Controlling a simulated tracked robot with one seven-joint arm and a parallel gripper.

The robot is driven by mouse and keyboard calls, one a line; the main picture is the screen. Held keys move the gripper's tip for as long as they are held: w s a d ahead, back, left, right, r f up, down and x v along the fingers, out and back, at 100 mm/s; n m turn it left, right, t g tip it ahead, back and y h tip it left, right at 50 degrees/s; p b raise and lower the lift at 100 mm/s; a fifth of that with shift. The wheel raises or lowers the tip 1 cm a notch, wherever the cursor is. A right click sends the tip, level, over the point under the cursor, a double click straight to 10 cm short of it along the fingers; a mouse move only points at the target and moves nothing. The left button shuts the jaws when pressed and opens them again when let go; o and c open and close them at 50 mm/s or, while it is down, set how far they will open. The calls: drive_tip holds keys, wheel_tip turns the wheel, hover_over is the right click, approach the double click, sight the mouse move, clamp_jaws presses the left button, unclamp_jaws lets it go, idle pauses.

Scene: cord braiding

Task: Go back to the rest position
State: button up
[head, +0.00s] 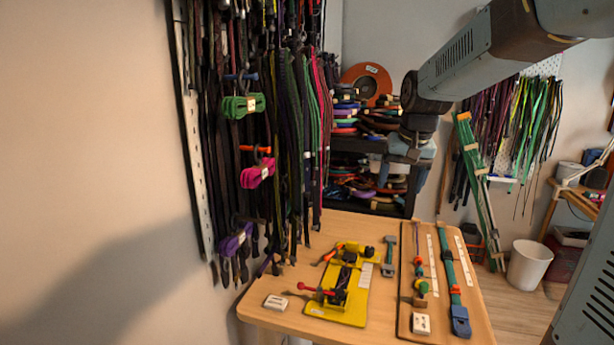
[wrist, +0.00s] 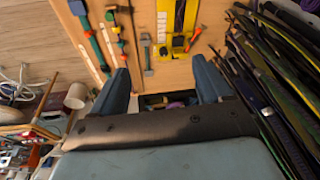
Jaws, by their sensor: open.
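My gripper (head: 408,168) is raised above the back of the wooden table (head: 270,312), in front of the dark shelf. In the wrist view my gripper (wrist: 160,75) shows two blue-grey fingers spread wide with nothing between them. The arm comes in from the upper right in the head view. The fingertips are apart from the tools on the table.
A yellow jig (head: 349,311) and a brown board (head: 404,325) with cords lie on the table. Hanging cords (head: 290,130) crowd the left side. A shelf (head: 350,147) stands behind.

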drive_tip(key=s+d+n+t, duration=0.1)
drive_tip(key=s+d+t, duration=0.1)
drive_tip(key=s, duration=2.1)
drive_tip(key=shift+s+n+t+h, duration=0.3)
drive_tip(key=shift+s+n, duration=0.05)
drive_tip(key=shift+n, duration=0.05)
